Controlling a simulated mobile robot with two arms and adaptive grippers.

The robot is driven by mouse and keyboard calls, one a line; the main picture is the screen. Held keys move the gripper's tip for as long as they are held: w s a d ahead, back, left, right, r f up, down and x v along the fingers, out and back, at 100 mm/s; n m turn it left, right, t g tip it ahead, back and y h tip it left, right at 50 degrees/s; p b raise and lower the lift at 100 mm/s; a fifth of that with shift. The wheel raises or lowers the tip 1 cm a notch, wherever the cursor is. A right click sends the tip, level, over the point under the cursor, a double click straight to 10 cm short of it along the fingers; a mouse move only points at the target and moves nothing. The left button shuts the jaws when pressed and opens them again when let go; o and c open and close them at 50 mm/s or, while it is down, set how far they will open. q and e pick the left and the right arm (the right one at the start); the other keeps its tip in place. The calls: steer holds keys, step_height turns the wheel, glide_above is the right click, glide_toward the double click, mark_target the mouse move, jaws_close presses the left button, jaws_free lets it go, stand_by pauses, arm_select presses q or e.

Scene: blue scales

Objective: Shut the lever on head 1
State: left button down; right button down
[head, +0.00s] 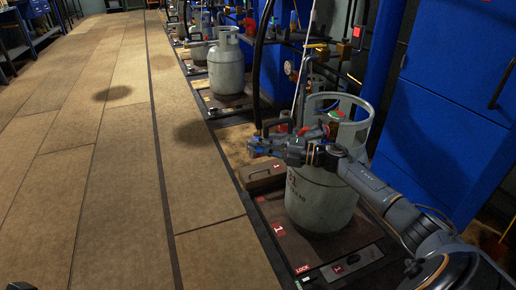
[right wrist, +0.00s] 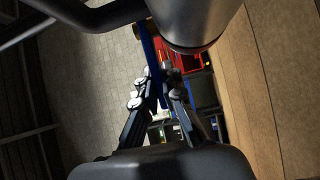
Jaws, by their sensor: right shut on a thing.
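My right gripper (head: 264,146) is in front of the near grey gas cylinder (head: 318,205), at about the height of its collar. In the right wrist view its two fingers (right wrist: 158,92) are closed on a narrow blue bar, which looks like the lever (right wrist: 153,65). The bar runs up beside a thick dark grey cylindrical part (right wrist: 185,22), which looks like part of the filling head. The arm and gripper hide part of the cylinder's top and valve in the head view. The lever's exact angle cannot be told.
A second grey cylinder (head: 226,65) stands farther back on its scale. A black hose (head: 260,60) hangs down near my right gripper. A blue cabinet (head: 455,95) stands on the right. The tiled floor (head: 110,170) on the left is clear.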

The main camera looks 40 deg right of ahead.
steer(key=c, duration=1.4)
jaws_free()
steer(key=shift+c, duration=0.2)
steer(key=v, duration=1.2)
